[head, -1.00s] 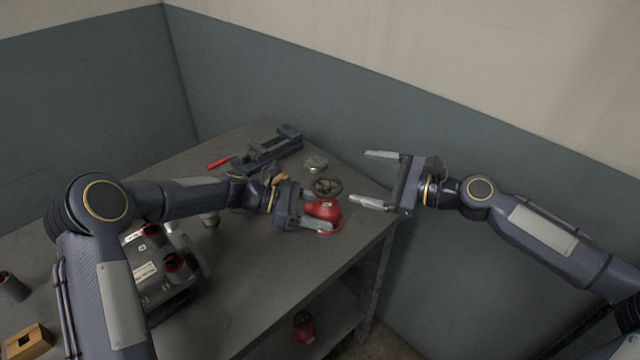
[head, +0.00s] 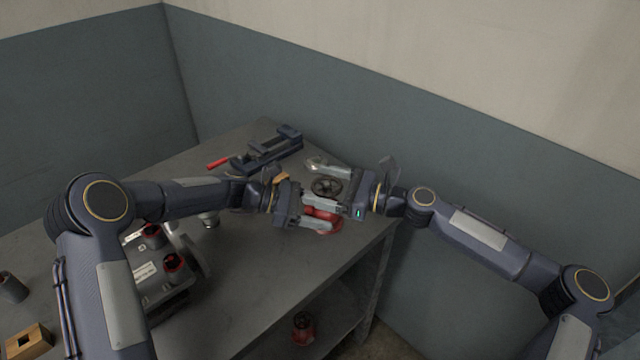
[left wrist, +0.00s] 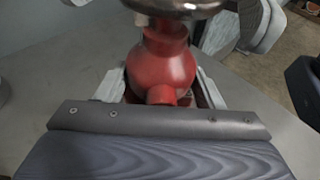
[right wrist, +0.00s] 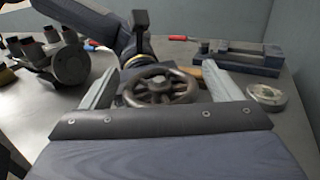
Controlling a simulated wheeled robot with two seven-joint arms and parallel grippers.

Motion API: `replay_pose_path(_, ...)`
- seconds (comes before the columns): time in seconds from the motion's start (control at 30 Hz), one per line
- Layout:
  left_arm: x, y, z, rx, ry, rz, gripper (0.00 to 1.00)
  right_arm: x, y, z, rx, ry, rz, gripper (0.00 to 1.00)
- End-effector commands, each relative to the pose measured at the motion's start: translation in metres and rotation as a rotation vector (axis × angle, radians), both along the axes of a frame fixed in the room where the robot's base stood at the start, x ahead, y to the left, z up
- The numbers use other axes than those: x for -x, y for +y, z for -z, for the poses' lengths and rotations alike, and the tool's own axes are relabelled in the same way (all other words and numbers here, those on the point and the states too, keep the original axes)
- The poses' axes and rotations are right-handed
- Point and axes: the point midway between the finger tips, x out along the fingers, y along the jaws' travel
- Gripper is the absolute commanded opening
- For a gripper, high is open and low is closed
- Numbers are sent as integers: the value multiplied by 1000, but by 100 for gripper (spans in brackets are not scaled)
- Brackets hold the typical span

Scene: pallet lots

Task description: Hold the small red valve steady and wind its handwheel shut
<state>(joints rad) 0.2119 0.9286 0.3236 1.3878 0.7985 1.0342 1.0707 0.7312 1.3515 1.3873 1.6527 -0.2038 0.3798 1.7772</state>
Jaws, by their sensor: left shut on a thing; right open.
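The small red valve (head: 326,224) stands on the bench near its right edge. Its red body shows closely in the left wrist view (left wrist: 163,68). My left gripper (head: 318,212) is shut on the valve body, one finger on each side. The dark spoked handwheel (head: 326,187) sits on top of the valve. My right gripper (head: 326,183) is open, with its fingers on either side of the handwheel and apart from it. In the right wrist view the handwheel (right wrist: 161,86) lies between the two fingers. My right gripper partly hides the valve in the head view.
A dark vise (head: 266,150) with a red-handled tool (head: 218,163) lies at the back of the bench. A round metal piece (right wrist: 267,94) lies near the right gripper. A grey machine block (head: 160,270) stands at left. Another red valve (head: 304,328) sits on the lower shelf.

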Motion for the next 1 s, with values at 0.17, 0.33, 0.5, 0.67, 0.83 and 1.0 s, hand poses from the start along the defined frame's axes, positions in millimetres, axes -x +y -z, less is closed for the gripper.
replay_pose_path(0.17, 0, 0, 0, 0, 0, -1, 49, -3, 9, 0, 0, -1, 1, 84)
replay_pose_path(0.33, 0, 0, 0, 0, 0, -1, 49, -3, 9, 0, 1, -1, 2, 84)
replay_pose_path(0.5, 0, 0, 0, 0, 0, -1, 49, -3, 9, 0, 0, -1, 1, 72)
replay_pose_path(0.67, 0, 0, 0, 0, 0, -1, 49, -3, 9, 0, 0, -1, 1, 51)
replay_pose_path(0.83, 0, 0, 0, 0, 0, -1, 49, -3, 9, 0, 0, -1, 2, 40)
replay_pose_path(1.0, 0, 0, 0, 0, 0, -1, 49, -3, 10, -1, -1, -2, 21, 40)
